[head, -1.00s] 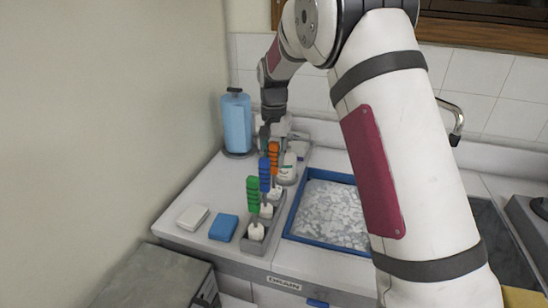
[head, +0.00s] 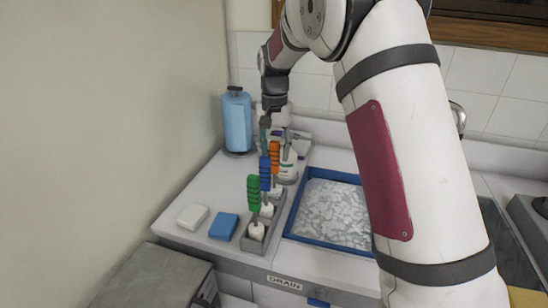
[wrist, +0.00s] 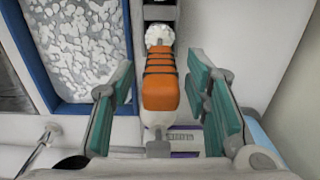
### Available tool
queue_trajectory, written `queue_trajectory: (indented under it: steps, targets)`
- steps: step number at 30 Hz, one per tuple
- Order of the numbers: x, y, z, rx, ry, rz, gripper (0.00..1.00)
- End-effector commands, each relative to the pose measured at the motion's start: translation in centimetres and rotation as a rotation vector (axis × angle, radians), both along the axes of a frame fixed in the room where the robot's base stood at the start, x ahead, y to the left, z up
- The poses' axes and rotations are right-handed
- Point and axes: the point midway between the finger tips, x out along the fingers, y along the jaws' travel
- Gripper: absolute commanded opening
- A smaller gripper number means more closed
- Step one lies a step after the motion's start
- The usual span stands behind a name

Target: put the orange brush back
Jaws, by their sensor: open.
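The orange brush (head: 274,152) stands with its handle up, behind the blue brush (head: 265,173) and the green brush (head: 254,193), in line with them. My gripper (head: 265,128) points down just behind and above the orange handle. In the wrist view, the orange handle (wrist: 160,88) shows between the two teal-padded fingers of my gripper (wrist: 160,103), with a gap on each side. The gripper is open and empty. The lower end of the orange brush is hard to make out. The grey brush holder (head: 257,243) sits beside the basin.
The blue-rimmed basin (head: 290,222) is to the right. A blue jug (head: 237,122) stands at the back left. A white block (head: 192,216) and a blue sponge (head: 223,227) lie on the left counter.

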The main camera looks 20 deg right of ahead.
Motion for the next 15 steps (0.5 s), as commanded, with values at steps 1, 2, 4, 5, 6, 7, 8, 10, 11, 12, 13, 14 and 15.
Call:
queue_trajectory:
  steps: [1, 2, 4, 5, 6, 7, 8, 10, 11, 12, 13, 14, 15]
  targets:
    - [0.2, 0.0, 1.0, 0.000, -0.005, 0.000, 0.43]
    - [0.2, 0.0, 1.6, 0.000, -0.006, 0.000, 0.43]
    - [0.2, 0.0, 3.2, 0.000, -0.006, 0.000, 0.43]
    - [0.2, 0.0, 3.8, -0.001, -0.004, 0.000, 0.43]
    - [0.2, 0.0, 4.6, 0.000, -0.006, 0.000, 0.43]
    - [0.2, 0.0, 5.2, 0.000, -0.006, 0.000, 0.43]
    - [0.2, 0.0, 5.8, -0.001, -0.004, 0.000, 0.43]
    - [0.2, 0.0, 7.0, -0.001, -0.004, 0.000, 0.43]
    - [0.1, 0.0, 7.5, -0.001, -0.004, 0.000, 0.43]
    - [0.1, 0.0, 8.0, -0.001, -0.003, 0.000, 0.43]
    - [0.1, 0.0, 8.4, -0.001, -0.003, 0.000, 0.43]
    - [0.1, 0.0, 8.7, 0.000, -0.002, 0.000, 0.43]
    - [0.1, 0.0, 9.0, -0.001, -0.001, 0.000, 0.43]
